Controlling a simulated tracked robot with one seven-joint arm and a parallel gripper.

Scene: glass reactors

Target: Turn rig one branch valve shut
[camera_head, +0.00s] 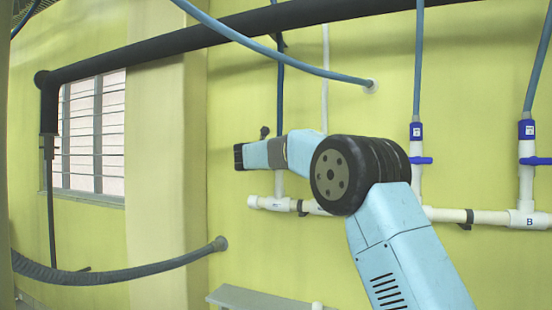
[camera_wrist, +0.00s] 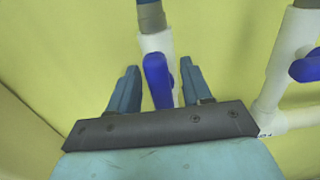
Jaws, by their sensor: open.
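In the wrist view my gripper (camera_wrist: 161,80) is open, with one finger on each side of a blue valve handle (camera_wrist: 157,78). A narrow gap shows on both sides of the handle; I see no clear contact. The handle appears roughly in line with its white pipe (camera_wrist: 157,42), which passes behind it. In the head view my arm covers the valve on the leftmost branch, and I cannot make out the fingers there. Only that branch's blue hose (camera_head: 280,95) and a piece of white pipe (camera_head: 279,183) show. No label for rig one is readable.
Two more valves with crosswise blue handles stand to the right in the head view, one in the middle (camera_head: 421,160) and one at far right (camera_head: 538,161). A neighbouring blue handle (camera_wrist: 306,67) shows in the wrist view. A black hose (camera_head: 130,272) hangs at lower left.

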